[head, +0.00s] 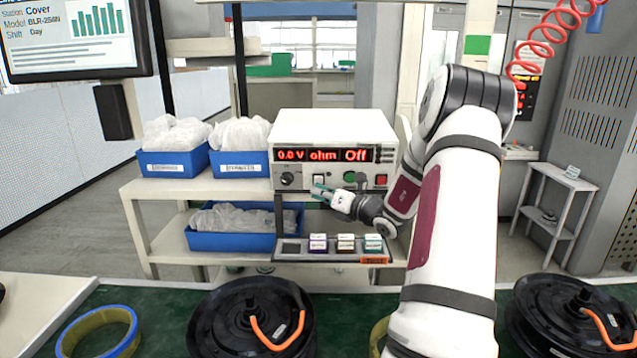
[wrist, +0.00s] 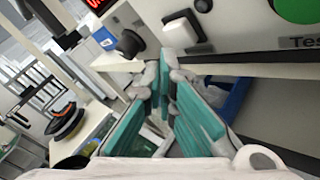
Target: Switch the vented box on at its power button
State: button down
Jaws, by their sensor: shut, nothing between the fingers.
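The box (head: 330,125) is a cream instrument on the shelf unit, its red display reading "0.0 V ohm Off". Its front has a black knob (head: 288,179), a white square button (head: 319,180), a green button (head: 350,177) and a red button (head: 381,180). The white button (wrist: 180,32) in its dark frame also shows in the wrist view, right of the knob (wrist: 130,42); I cannot read a power label on it. My gripper (head: 318,191) is shut and empty, its teal fingers (wrist: 168,75) just below the white button. Whether they touch the panel is unclear.
Blue bins (head: 172,171) with white bags stand left of the box. A dark tray (head: 335,258) with several small blocks sits below it. Black hub motors (head: 252,325) lie on the green bench in front. My arm covers the area right of the box.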

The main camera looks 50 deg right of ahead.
dwell(0.4)
jog(key=shift+w+d, duration=0.25)
jog(key=shift+d, duration=0.05)
jog(key=shift+w+d+r, duration=0.15)
jog(key=shift+w+d, duration=0.15)
jog(key=shift+d, duration=0.05)
dwell(0.9)
jog(key=shift+s+a, duration=0.55)
jog(key=shift+a, duration=0.1)
dwell(0.3)
jog(key=shift+s+a+f+p, duration=0.25)
jog(key=shift+s+a+p, duration=0.05)
jog(key=shift+s+a, duration=0.6)
jog(key=shift+s+a+f+p, duration=0.2)
jog(key=shift+s+a+p, duration=0.1)
jog(key=shift+s+a, duration=0.6)
jog(key=shift+w+a, duration=0.1)
jog(key=shift+w, duration=0.05)
jog(key=s+a+f+p, duration=0.1)
jog(key=s+a, duration=0.3)
jog(key=a, duration=0.1)
jog(key=shift+s+a, duration=0.15)
jog(key=shift+s, duration=0.1)
